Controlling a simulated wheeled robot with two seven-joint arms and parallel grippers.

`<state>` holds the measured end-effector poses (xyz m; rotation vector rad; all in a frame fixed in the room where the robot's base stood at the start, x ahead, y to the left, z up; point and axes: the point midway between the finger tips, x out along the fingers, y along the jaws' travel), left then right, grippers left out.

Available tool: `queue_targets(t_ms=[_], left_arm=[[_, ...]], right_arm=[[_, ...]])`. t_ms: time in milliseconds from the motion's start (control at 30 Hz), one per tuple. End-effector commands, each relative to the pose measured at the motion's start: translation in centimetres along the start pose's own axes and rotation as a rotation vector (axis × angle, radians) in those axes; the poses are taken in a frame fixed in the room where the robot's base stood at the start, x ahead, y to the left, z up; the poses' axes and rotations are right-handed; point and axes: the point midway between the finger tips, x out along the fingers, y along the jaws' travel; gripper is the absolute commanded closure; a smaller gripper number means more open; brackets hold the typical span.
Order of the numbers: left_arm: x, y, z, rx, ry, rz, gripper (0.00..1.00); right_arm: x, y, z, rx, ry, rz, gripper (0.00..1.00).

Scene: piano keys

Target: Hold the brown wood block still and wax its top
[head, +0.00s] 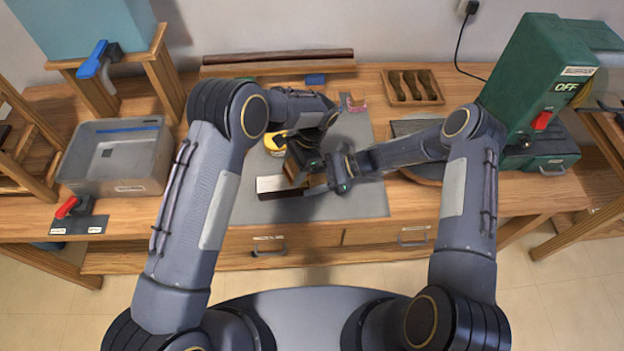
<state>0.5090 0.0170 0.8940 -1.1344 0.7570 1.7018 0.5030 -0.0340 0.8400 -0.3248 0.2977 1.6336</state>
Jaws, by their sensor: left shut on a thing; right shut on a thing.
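A brown wood block (292,170) shows partly at the grey mat, below my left gripper (301,166), which appears shut on it. My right gripper (327,178) reaches in from the right, close beside my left gripper. It is shut on a small tan piece (316,183), mostly hidden by the fingers; I cannot tell clearly whether this touches the block's top. The contact points are small and overlapped by my arms.
The grey mat (372,204) has free room at the front right. A yellow-and-black item (274,144) stands behind the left gripper. A grey bin (118,182) is left; a wooden tray (430,88) and green machine (535,75) are right.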

Motion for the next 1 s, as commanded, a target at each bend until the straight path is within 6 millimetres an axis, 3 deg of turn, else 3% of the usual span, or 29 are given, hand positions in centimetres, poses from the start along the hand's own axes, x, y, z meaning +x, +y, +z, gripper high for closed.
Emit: queue_targets(t_ms=[400, 733, 1000], left_arm=[[0.6, 0.0, -0.2, -0.001, 0.000, 0.000, 0.63], [1.0, -0.4, 1.0, 0.000, -0.001, 0.001, 0.63], [1.0, -0.2, 0.2, 0.001, 0.000, 0.000, 0.63]], right_arm=[[0.0, 0.0, -0.1, 0.000, 0.002, -0.002, 0.75], [0.0, 0.0, -0.1, 0.000, 0.002, -0.002, 0.75], [0.0, 0.0, -0.1, 0.000, 0.002, -0.001, 0.75]])
